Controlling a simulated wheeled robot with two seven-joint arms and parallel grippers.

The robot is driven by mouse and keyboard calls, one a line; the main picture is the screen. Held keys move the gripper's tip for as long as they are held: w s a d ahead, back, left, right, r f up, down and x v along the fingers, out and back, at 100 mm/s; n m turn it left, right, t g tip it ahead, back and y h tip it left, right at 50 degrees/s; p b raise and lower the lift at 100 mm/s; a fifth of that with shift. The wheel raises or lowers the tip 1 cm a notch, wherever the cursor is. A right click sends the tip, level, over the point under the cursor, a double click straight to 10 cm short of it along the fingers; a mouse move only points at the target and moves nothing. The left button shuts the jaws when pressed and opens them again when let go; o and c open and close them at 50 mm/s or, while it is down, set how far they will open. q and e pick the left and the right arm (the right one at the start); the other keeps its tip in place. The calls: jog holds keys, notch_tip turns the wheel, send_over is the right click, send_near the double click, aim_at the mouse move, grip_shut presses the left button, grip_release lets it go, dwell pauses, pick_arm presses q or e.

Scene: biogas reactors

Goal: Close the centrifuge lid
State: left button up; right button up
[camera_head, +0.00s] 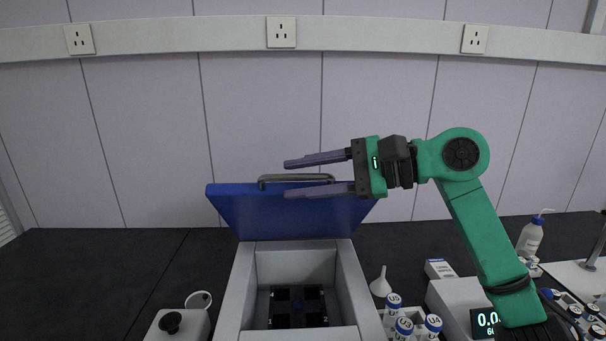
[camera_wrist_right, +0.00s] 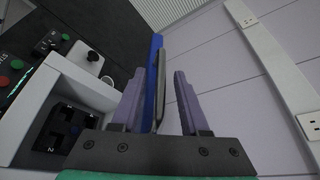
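The centrifuge (camera_head: 345,290) stands open at the middle front, with a black rotor (camera_head: 297,307) inside its chamber. Its blue lid (camera_head: 290,214) is raised and tilted back, with a grey handle (camera_head: 296,178) along its top edge. My right gripper (camera_head: 302,178) is open, one finger above the handle and one below it, in front of or around it. In the right wrist view the lid (camera_wrist_right: 154,80) and handle (camera_wrist_right: 160,85) run between the two spread fingers (camera_wrist_right: 158,90); contact cannot be told. My left gripper is not in view.
A white device with a black knob (camera_head: 171,323) stands left of the centrifuge. Right of it are a funnel (camera_head: 381,283), several capped tubes (camera_head: 403,327), a scale (camera_head: 462,300) and a wash bottle (camera_head: 530,238). A wall with sockets (camera_head: 281,32) is behind.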

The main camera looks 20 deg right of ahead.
grip_shut()
dwell(1.3)
